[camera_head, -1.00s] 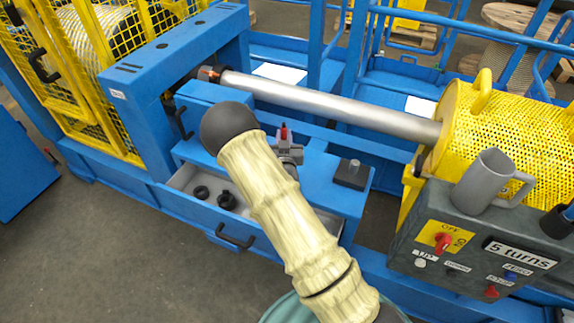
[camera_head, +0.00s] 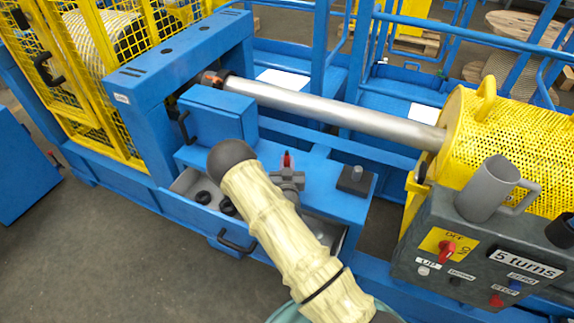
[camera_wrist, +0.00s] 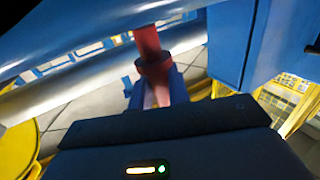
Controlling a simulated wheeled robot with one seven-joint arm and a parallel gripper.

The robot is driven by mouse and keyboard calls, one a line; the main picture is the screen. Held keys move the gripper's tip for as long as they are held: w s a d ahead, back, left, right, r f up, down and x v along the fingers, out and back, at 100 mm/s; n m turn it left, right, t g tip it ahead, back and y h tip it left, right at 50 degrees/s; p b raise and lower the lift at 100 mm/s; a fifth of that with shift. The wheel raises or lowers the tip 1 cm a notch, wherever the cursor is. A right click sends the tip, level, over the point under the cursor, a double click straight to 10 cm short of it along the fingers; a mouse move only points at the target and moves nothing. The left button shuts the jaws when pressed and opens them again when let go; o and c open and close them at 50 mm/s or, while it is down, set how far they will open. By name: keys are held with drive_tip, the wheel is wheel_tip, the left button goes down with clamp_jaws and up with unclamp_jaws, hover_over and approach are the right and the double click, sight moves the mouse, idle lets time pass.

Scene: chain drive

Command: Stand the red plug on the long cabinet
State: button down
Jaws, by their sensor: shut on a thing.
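The red plug (camera_head: 287,160) is gripped upright in my gripper (camera_head: 289,177), above the top of the blue long cabinet (camera_head: 318,185). In the wrist view the red plug (camera_wrist: 150,62) has a wide collar and stands between the blue fingers of my gripper (camera_wrist: 158,88). My arm hides part of the cabinet front and drawer. I cannot tell whether the plug's lower end touches the cabinet top.
A black block with a grey peg (camera_head: 355,181) stands at the right end of the cabinet top. A blue box (camera_head: 216,122) rises at its left. An open drawer (camera_head: 185,181) holds black round parts. A long metal shaft (camera_head: 330,107) runs behind. A grey mug (camera_head: 490,187) stands on the control box.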

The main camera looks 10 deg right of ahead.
drive_tip(key=shift+f, duration=0.3)
drive_tip(key=shift+f, duration=0.2)
drive_tip(key=c, duration=1.3)
unclamp_jaws()
drive_tip(key=shift+r, duration=0.1)
drive_tip(key=shift+r, duration=0.15)
drive_tip(key=v, duration=0.7)
drive_tip(key=shift+s, duration=0.3)
